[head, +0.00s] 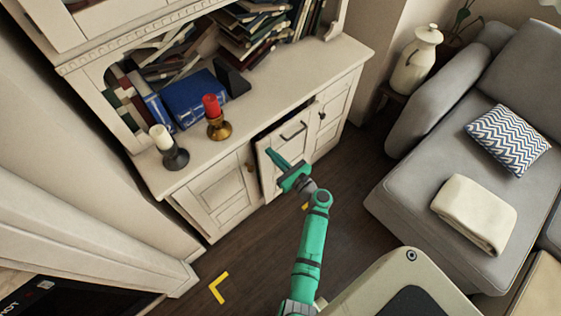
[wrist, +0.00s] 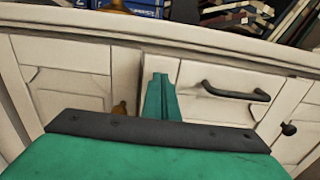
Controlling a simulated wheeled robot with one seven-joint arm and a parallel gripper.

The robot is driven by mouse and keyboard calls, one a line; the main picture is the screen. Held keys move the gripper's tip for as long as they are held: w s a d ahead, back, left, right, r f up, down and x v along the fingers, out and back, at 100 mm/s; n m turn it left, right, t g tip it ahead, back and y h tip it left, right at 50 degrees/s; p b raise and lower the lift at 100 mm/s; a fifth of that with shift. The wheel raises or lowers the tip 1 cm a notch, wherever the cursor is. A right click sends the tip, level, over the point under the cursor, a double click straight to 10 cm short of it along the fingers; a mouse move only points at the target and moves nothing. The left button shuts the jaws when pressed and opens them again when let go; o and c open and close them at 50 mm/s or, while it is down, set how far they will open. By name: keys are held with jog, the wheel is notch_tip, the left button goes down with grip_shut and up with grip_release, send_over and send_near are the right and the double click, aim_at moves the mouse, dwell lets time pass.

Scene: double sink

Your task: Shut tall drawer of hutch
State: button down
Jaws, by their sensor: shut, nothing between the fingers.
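The white hutch (head: 330,68) stands at the upper middle of the head view. Its tall drawer (head: 302,146) is in the middle of the lower part, with a dark bar handle (head: 292,131). The drawer front sticks out, and a dark gap shows behind its top edge. In the wrist view the drawer (wrist: 210,105) and its handle (wrist: 235,93) lie right of my fingers. My green gripper (head: 271,156) is shut and empty, in front of the drawer's left part. In the wrist view my gripper (wrist: 160,85) overlaps the drawer's left edge; I cannot tell whether it touches.
Cabinet doors flank the drawer, the left door (head: 218,194) and the right door (head: 328,124). A grey sofa (head: 430,150) is at right. Dark floor (head: 255,245) is clear at lower left.

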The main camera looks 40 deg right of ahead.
jog(key=shift+w, duration=0.65)
jog(key=shift+w, duration=0.1)
jog(key=w, duration=0.4)
jog(key=shift+w+a+r, duration=0.1)
jog(key=shift+w+a, duration=0.15)
jog(key=shift+w, duration=0.05)
jog(key=shift+w+a+r, duration=0.1)
jog(key=shift+s, duration=0.3)
send_near(264, 147)
jog(key=s, duration=0.3)
jog(key=shift+d+r, duration=0.1)
jog(key=shift+d, duration=0.2)
